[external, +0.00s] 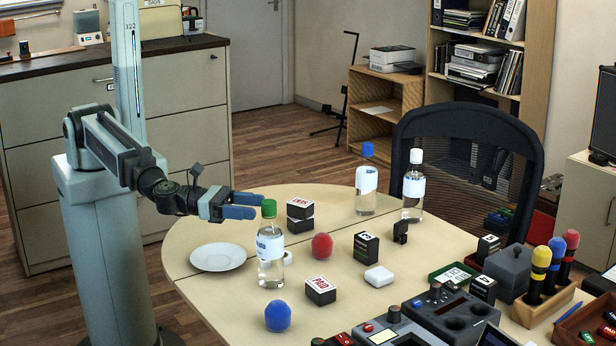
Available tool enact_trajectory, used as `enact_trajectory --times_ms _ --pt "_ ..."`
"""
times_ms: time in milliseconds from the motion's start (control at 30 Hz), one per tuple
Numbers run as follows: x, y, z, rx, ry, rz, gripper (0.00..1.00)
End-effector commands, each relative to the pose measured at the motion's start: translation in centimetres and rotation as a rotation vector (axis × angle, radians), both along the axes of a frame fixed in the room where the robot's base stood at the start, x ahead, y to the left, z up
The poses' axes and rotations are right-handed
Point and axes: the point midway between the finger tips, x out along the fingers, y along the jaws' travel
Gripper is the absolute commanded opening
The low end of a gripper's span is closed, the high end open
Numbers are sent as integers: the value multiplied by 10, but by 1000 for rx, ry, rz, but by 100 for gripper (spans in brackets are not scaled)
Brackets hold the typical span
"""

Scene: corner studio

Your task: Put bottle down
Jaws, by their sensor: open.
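A clear bottle with a green cap and a white-and-blue label (270,248) stands upright on the table (215,290). My gripper (248,205) is open, with its blue fingers pointing right at cap height, just left of the green cap. Whether the fingers touch the cap or lie behind it cannot be told. Two other clear bottles stand at the back of the table: one with a blue cap (366,182) and one with a white cap (413,188).
A white plate (217,257) lies left of the green-capped bottle. Control panels (445,312) crowd the right front. The table's left front is clear.

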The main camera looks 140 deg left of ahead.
Motion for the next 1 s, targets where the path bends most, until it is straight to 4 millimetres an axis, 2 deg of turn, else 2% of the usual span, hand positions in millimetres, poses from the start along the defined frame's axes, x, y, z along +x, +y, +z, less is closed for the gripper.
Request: enact_trajectory --times_ms 433,733,1000 --pt "34 32 0 0 0 3 65" --pt "36 35 0 0 0 1 65" --pt "36 35 0 0 0 1 39"
